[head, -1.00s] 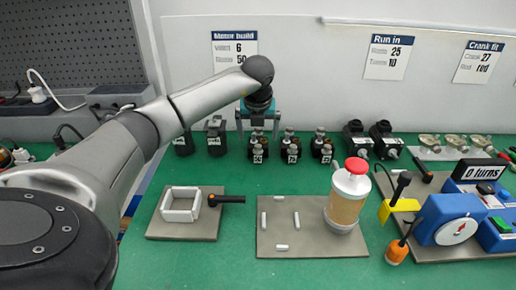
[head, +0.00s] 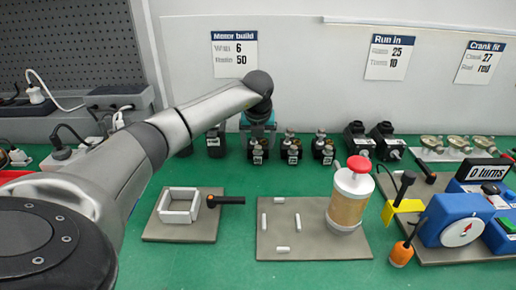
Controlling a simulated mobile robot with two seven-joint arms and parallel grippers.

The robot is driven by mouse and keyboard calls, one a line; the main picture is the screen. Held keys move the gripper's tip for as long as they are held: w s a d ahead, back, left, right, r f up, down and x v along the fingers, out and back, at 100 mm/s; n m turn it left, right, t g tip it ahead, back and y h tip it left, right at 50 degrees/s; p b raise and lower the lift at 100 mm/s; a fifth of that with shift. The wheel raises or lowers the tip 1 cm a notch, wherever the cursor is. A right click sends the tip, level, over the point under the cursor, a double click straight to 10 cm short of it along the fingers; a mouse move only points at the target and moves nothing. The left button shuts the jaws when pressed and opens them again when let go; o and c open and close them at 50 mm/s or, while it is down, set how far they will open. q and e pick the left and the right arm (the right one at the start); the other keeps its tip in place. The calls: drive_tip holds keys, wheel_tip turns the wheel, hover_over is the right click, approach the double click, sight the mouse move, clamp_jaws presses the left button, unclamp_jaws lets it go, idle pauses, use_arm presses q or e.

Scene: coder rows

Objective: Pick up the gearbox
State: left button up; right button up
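My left gripper (head: 258,128) reaches to the back row of the green bench, at the left end of a set of small black units with silver tops. Its teal fingers look spread and empty, though their tips are partly hidden behind the nearest unit (head: 257,152). Two similar labelled units (head: 291,150) (head: 324,150) stand to its right. A dark block (head: 215,141) stands just left of the gripper. Two black motor-like housings with shafts (head: 357,140) (head: 386,140) stand farther right. I cannot tell which of these is the gearbox. My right gripper is not in view.
A grey board with a white square frame (head: 180,221) lies front left, a black-handled tool beside it. A red-topped jar (head: 347,198) stands on the middle board (head: 290,244) with white pegs. A blue device with a dial (head: 452,221) is at right. Bare bench lies between.

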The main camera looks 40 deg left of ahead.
use_arm(q)
drive_tip(key=c, duration=1)
drive_tip(key=shift+r, duration=0.1)
drive_tip(key=shift+c, duration=0.2)
drive_tip(key=shift+r, duration=0.1)
